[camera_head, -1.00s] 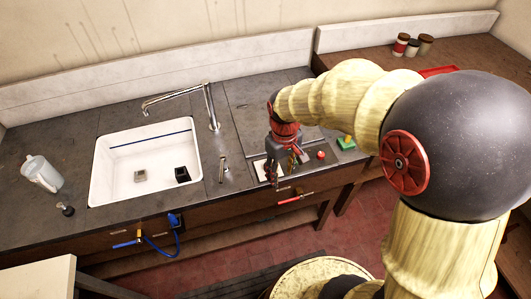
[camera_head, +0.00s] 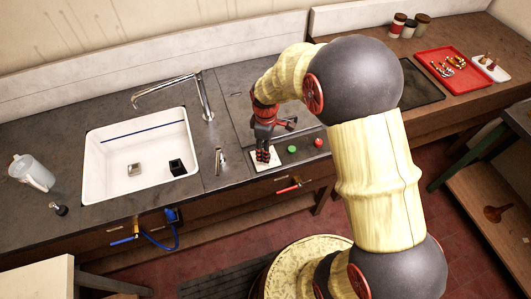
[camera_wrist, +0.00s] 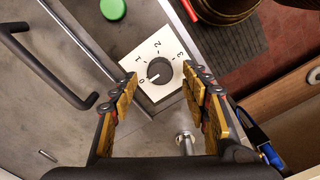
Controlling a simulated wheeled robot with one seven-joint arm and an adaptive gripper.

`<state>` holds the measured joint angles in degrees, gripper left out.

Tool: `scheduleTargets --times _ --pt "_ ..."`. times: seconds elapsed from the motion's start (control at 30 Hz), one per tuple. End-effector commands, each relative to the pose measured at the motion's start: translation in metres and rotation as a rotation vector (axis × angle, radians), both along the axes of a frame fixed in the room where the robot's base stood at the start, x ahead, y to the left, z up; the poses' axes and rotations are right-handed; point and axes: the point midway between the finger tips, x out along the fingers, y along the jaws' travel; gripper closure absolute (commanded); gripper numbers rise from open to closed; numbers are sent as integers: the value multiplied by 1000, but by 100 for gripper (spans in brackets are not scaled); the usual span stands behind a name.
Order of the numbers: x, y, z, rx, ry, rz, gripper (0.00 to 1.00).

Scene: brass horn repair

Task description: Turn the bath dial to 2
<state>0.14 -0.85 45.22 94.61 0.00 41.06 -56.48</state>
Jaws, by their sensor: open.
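The bath dial is a round black knob (camera_wrist: 159,71) on a white square plate (camera_wrist: 172,44) marked 0, 1, 2 and 3. In the wrist view its small white mark points toward the 0. My gripper (camera_wrist: 160,80) is open, with one finger on each side of the dial in that view. I cannot tell whether the fingers touch it. In the head view my gripper (camera_head: 264,158) is over the plate (camera_head: 277,157) on the counter front and hides most of the knob.
A green button (camera_head: 292,149) and a red button (camera_head: 318,142) sit right of the plate. A small tap (camera_head: 220,160) stands to its left, beside the white sink (camera_head: 110,185). A dark bar handle (camera_wrist: 45,65) lies near the dial. A red-handled valve (camera_head: 292,188) projects below the counter edge.

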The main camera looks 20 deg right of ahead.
Motion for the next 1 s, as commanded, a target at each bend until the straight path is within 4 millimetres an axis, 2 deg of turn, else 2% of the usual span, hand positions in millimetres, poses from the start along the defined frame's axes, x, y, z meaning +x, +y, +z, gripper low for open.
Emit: scheduleTargets --times 0.1,0.2,0.53,1.0 --pt "0 0 -15 0 1 -1 54" --pt "0 0 -23 0 0 -1 54" --pt "0 0 -26 0 -1 -1 54" --pt "0 0 -26 -1 -1 -1 80"
